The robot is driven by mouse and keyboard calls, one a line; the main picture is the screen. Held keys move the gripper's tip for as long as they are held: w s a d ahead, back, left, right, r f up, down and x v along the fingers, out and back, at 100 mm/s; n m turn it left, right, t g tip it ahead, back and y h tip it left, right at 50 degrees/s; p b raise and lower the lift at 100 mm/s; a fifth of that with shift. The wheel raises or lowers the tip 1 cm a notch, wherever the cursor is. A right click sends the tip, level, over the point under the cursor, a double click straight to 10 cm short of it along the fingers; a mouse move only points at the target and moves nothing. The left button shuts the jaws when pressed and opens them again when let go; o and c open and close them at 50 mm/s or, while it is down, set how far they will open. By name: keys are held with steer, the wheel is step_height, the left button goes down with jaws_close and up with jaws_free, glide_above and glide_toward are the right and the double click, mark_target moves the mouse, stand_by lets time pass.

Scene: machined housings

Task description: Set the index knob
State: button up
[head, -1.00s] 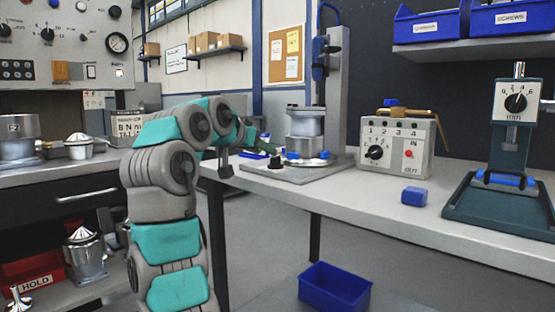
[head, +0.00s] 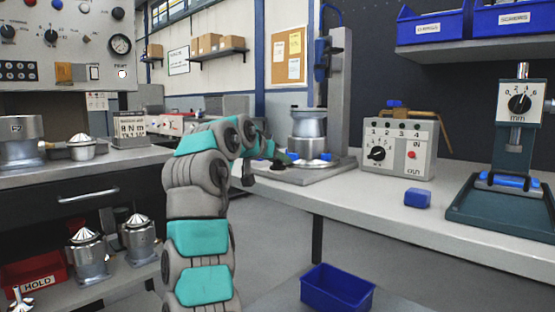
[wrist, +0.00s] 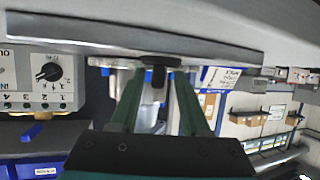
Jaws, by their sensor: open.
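A small black knob (wrist: 158,74) stands on the grey base plate (wrist: 120,37) of the column fixture. In the upside-down wrist view it shows between the two green fingers of my open gripper (wrist: 157,82); I cannot tell whether they touch it. A grey box marked 1 to 4 (head: 398,152) carries another black knob (head: 376,153), which also shows in the wrist view (wrist: 48,72). No label shows which is the index knob.
A metal housing (head: 308,130) stands on the plate beside my gripper, in front of the column (head: 340,90). A blue block (head: 417,198) and a gauge stand with a dial (head: 519,103) are further right on the bench (head: 370,205). A blue bin (head: 337,287) is below.

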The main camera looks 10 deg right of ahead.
steer(key=shift+c, duration=0.2)
jaws_close()
steer(key=shift+f+y+b, duration=0.25)
steer(key=shift+y+b, duration=0.15)
steer(key=shift+b, duration=0.65)
steer(key=shift+d+n+b, duration=0.1)
steer(key=shift+n+b, duration=0.3)
steer(key=shift+b, duration=0.1)
steer(key=shift+r+n+t+y, duration=0.2)
steer(key=shift+n+t+y, duration=0.1)
steer(key=shift+t, duration=0.1)
steer(key=shift+o, duration=0.2)
jaws_free()
